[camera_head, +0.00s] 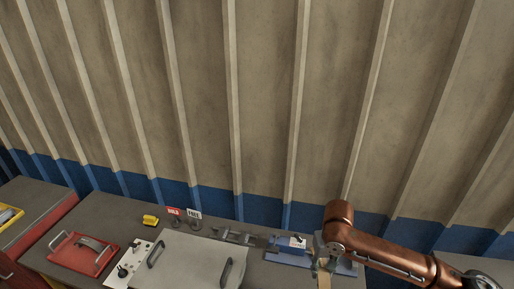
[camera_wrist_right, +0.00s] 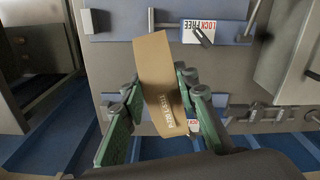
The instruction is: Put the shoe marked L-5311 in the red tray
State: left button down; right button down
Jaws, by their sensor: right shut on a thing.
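My right gripper (camera_head: 322,262) is at the lower right of the head view, over the front of the bench. In the right wrist view its green fingers (camera_wrist_right: 162,112) are shut on a tan, slightly curved shoe (camera_wrist_right: 160,72), one finger on each side. Small pale lettering runs along the shoe's near end, too small to read. A bit of the tan shoe also shows below the gripper in the head view (camera_head: 323,281). My left gripper is not in view.
A pale plate with handles (camera_head: 195,262) and a white switch panel (camera_head: 126,268) lie between the tray and my right arm. A yellow block (camera_head: 150,220) and small red and white signs stand behind. A blue fixture (camera_head: 287,258) is beside the gripper. A ribbed wall backs the bench.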

aim_at(79, 261)
jog(key=k, duration=0.55)
jog(key=u, duration=0.6)
jog(key=i, duration=0.4)
jog(key=u, duration=1.15)
jog(key=i, duration=0.85)
jog(key=u, duration=0.35)
